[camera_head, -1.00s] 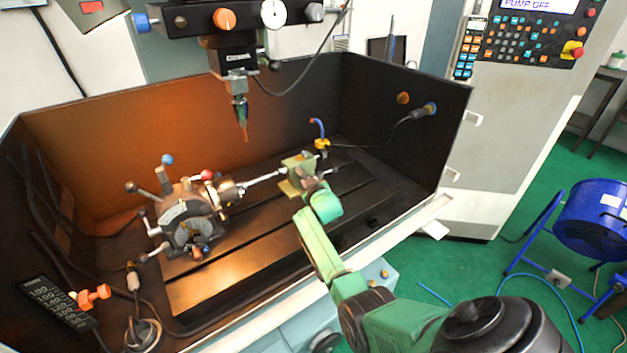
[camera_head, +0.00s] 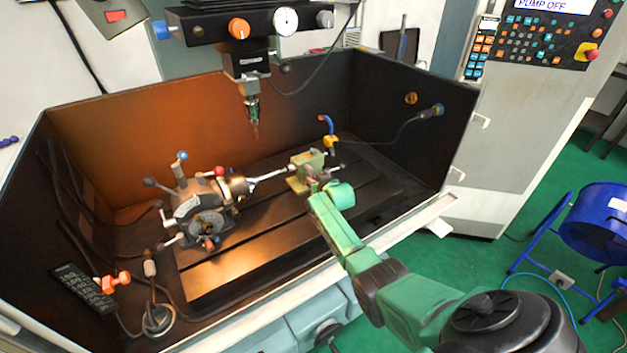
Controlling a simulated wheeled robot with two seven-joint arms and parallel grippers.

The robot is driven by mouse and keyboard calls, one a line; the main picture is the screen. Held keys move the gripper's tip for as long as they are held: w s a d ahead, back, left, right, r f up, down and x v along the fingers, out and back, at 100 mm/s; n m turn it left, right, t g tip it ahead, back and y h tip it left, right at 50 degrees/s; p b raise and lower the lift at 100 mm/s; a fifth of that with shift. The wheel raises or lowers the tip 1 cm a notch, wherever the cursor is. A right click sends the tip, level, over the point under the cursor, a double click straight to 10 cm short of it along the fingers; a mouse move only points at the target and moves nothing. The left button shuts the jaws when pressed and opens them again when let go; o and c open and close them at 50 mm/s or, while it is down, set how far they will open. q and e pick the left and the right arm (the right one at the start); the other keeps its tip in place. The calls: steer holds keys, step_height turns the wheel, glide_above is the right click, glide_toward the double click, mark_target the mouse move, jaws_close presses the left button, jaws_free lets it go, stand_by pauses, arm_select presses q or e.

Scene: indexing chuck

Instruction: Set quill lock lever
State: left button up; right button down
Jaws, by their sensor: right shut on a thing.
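The green tailstock (camera_head: 298,184) stands on the slotted bed, with its slim quill pointing left toward the indexing chuck (camera_head: 192,206). My right gripper (camera_head: 319,181) is at the near side of the tailstock, reaching in from the lower right over the tray's front edge. It is shut on a small part there, which appears to be the quill lock lever. The gripper and wrist mostly hide that lever, so its angle cannot be told. A small dark handle sticks out to the right of the tailstock. My left gripper is not in view.
The chuck carries several ball-ended levers. A spindle with a pointed tool (camera_head: 253,115) hangs above the bed. A blue coolant nozzle (camera_head: 328,125) stands behind the tailstock. The bed's front left part is clear.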

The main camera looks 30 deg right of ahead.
steer(key=shift+a+f, duration=0.1)
steer(key=shift+f, duration=0.05)
steer(key=c, duration=1)
jaws_free()
steer(key=shift+o, duration=0.4)
steer(key=shift+w, duration=0.1)
steer(key=shift+s+r+p, duration=0.25)
steer(key=shift+s+p, duration=0.05)
steer(key=shift+s, duration=0.1)
steer(key=v, duration=1.3)
steer(key=shift+s+r+p, duration=0.15)
steer(key=shift+s+p, duration=0.1)
steer(key=shift+p, duration=0.15)
steer(key=shift+a, duration=0.1)
